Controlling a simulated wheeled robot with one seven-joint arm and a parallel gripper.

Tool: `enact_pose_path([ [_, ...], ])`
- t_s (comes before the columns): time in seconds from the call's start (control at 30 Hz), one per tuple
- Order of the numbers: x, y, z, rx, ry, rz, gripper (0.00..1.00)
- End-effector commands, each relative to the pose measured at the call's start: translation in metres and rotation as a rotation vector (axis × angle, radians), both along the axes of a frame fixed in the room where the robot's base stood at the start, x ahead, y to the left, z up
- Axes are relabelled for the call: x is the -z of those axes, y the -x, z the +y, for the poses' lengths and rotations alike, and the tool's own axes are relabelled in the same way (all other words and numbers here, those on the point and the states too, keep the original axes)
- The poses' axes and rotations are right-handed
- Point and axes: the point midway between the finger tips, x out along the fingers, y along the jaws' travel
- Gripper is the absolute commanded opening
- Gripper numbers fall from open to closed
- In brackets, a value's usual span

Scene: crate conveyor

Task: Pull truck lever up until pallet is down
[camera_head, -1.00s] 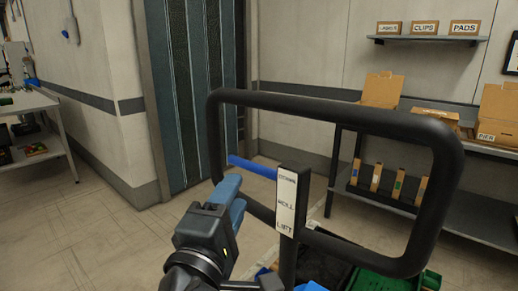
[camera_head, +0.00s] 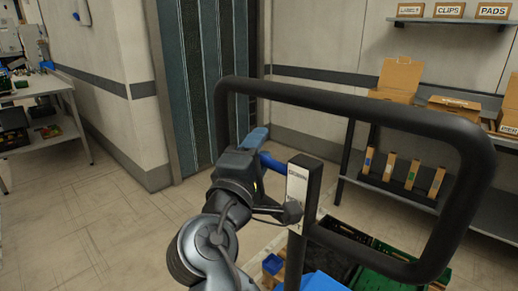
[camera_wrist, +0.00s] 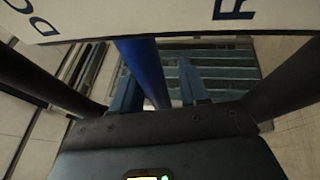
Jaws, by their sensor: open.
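The truck lever (camera_head: 273,163) is a blue rod sticking out to the left from a black post with a white label plate (camera_head: 297,185). "DOWN" can be read at the top of the plate; my arm hides part of it. My gripper (camera_head: 257,140) is at the lever, its blue fingers open. In the wrist view the lever (camera_wrist: 146,72) runs between the two fingers (camera_wrist: 160,90), nearer the left one; contact cannot be told. The truck's black handle frame (camera_head: 350,112) surrounds the post. The pallet itself cannot be made out.
Green and black crates (camera_head: 385,275) and a blue one (camera_head: 325,282) lie beyond the post, low down. A shelf rack (camera_head: 395,200) with cardboard boxes stands at the right wall. A workbench (camera_head: 45,110) is far left. The floor at left is clear.

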Motion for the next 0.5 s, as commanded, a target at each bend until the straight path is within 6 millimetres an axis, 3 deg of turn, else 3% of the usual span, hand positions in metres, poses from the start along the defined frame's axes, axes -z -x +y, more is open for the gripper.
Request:
enact_pose_path([
  [0.17,0.0001,0.0001,-0.0001,0.0,0.0,0.0,0.43],
  [0.5,0.0003,0.0003,0.0001,0.0,0.0,0.0,0.11],
])
